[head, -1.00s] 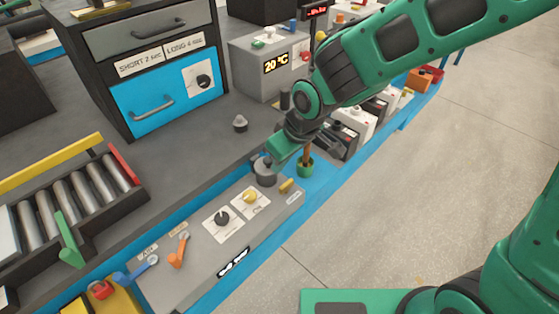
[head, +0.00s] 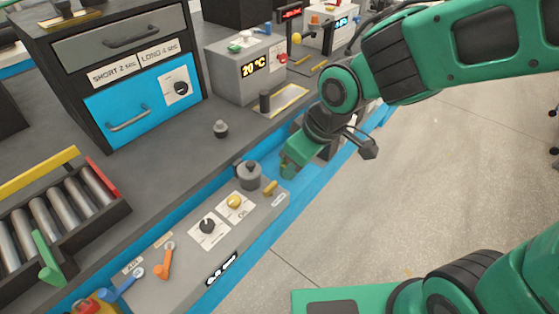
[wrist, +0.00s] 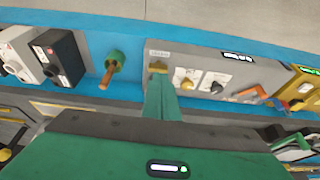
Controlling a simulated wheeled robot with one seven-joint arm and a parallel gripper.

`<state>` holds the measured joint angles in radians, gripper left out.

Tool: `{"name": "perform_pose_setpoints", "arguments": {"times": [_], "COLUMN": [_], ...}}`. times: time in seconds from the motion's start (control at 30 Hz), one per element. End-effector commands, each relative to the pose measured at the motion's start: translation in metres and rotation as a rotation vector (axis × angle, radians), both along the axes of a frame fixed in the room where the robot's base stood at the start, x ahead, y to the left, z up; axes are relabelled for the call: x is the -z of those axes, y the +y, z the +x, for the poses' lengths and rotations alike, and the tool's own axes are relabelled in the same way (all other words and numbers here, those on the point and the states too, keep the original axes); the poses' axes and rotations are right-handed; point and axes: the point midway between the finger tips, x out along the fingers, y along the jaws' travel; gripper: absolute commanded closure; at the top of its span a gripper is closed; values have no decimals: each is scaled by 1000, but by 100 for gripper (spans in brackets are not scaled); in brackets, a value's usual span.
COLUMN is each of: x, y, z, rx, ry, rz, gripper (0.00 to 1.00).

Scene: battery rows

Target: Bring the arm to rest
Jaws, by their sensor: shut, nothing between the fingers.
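My gripper (head: 289,166) shows in the head view just right of a grey round knob (head: 248,175) at the far end of a grey control panel (head: 180,268). Its green fingers are shut and empty. In the wrist view the shut fingers (wrist: 161,95) point at the panel's end, close to a yellow part (wrist: 158,67). The gap between fingers and panel is hard to judge. My green arm reaches in from the upper right of the head view and hides part of the bench behind it.
Open floor (head: 430,190) lies right of the bench.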

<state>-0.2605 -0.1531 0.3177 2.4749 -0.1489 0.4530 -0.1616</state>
Motion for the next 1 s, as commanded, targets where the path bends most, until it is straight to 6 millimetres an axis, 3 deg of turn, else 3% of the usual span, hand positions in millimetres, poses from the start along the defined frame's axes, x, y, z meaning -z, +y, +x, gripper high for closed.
{"name": "perform_pose_setpoints", "arguments": {"times": [0.33,0.47,0.57,0.73,0.9,1.0], "x": [-2,-4,-8,-19,-30,-34], "y": [-9,-33,-79,-188,-286,-323], "z": [-6,1,10,3,-43,-79], "rx": [4,74,208,545,915,1106], "ry": [0,7,26,95,204,275], "rz": [0,-20,-50,-106,-117,-103], "gripper": [100,100,100,100,100,100]}}
